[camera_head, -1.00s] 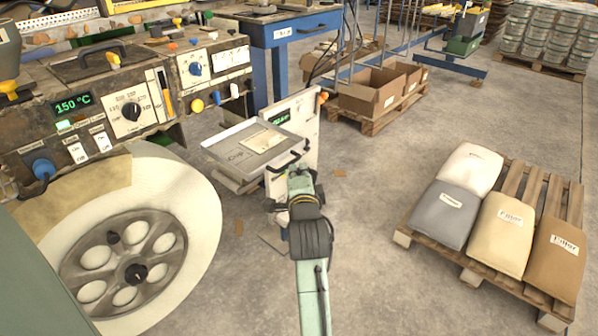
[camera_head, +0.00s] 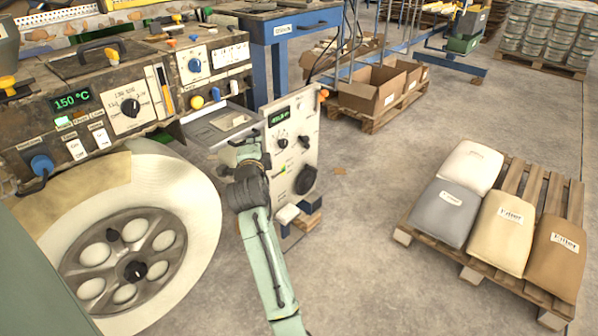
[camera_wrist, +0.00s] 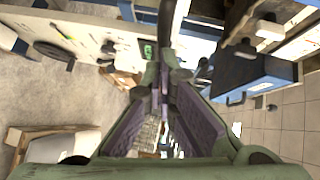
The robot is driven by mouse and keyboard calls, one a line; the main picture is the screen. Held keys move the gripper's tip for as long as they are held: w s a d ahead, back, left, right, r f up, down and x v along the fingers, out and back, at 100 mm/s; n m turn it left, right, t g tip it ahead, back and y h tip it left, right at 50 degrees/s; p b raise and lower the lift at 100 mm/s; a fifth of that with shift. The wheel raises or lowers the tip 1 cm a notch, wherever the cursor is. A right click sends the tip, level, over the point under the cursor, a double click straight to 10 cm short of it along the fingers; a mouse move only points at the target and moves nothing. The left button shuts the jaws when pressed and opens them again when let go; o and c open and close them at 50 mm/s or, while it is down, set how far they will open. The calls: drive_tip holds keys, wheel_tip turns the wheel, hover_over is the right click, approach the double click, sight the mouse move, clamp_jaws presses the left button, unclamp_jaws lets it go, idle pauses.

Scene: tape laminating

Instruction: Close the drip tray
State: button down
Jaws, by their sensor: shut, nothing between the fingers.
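The drip tray (camera_head: 212,133) is a shallow grey metal tray beside the white control panel in the head view. It sits behind my gripper, with its inner part and a pale label showing above the gripper. My gripper (camera_head: 240,146) is at the tray's front side, left of the panel. In the wrist view my gripper (camera_wrist: 160,85) is shut with nothing held. A dark curved bar, possibly the tray's handle, rises just beyond the fingertips; I cannot tell whether they touch.
The white control panel (camera_head: 292,140) with knobs stands close right of my arm. The big white roll (camera_head: 185,200) and the machine front (camera_head: 110,105) are at the left. A pallet of filler bags (camera_head: 500,215) lies at the right.

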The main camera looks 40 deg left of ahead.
drive_tip(key=shift+w+a+b, duration=0.15)
drive_tip(key=shift+a+b, duration=0.25)
drive_tip(key=shift+a, duration=1.55)
